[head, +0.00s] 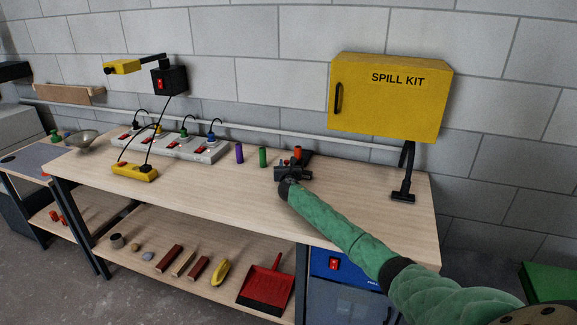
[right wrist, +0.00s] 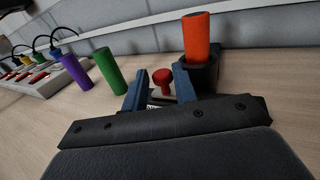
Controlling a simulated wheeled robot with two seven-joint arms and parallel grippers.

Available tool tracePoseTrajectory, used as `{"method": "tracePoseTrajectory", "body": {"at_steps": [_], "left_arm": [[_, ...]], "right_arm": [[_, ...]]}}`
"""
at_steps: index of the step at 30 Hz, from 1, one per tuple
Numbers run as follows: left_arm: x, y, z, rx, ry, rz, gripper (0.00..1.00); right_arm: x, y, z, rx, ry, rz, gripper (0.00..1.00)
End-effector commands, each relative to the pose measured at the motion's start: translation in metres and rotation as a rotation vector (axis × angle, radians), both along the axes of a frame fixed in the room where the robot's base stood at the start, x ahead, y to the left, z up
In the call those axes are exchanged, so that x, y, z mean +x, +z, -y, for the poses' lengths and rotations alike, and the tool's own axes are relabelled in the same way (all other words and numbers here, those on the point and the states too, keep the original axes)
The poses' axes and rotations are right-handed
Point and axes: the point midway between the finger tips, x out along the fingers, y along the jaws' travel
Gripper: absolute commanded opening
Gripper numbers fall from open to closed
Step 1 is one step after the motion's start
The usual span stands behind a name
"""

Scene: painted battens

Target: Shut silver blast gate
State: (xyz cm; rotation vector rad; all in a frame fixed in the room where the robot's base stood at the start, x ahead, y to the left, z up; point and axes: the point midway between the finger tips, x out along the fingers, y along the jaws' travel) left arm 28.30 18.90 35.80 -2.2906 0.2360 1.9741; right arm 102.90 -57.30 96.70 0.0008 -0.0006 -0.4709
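My right gripper (head: 292,171) is over the workbench, at the end of my green-sleeved arm. In the right wrist view, its two blue fingers (right wrist: 160,84) stand apart, one on each side of a red knob (right wrist: 163,78). Gaps show between knob and fingers, so nothing is gripped. A small pale, silvery plate (right wrist: 158,96) shows below the knob, mostly hidden by the gripper body. It may be part of the silver blast gate, but I cannot tell how far it is open. My left gripper is not in view.
An orange cylinder (right wrist: 196,38) stands in a black holder (right wrist: 197,75) just beyond the right finger. Green (head: 262,157) and purple (head: 239,153) cylinders stand to the left. A yellow spill kit cabinet (head: 388,97) hangs on the wall. Bare bench top (head: 215,188) lies in front.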

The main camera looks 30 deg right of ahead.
Motion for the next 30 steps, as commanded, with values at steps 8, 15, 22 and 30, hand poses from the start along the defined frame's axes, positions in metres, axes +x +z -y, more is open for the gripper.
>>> {"method": "tracePoseTrajectory", "body": {"at_steps": [8,15,22,30], "left_arm": [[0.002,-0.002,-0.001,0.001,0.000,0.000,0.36],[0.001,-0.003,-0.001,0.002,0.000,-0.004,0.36],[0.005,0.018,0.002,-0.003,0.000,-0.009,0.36],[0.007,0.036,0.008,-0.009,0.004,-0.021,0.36]], "right_arm": [[0.000,0.000,0.000,0.000,0.000,0.000,0.45],[-0.008,-0.001,-0.004,-0.001,0.000,0.000,0.45],[-0.036,-0.003,-0.019,-0.001,0.002,0.000,0.45],[-0.062,-0.002,-0.034,0.000,0.002,0.000,0.45]]}}
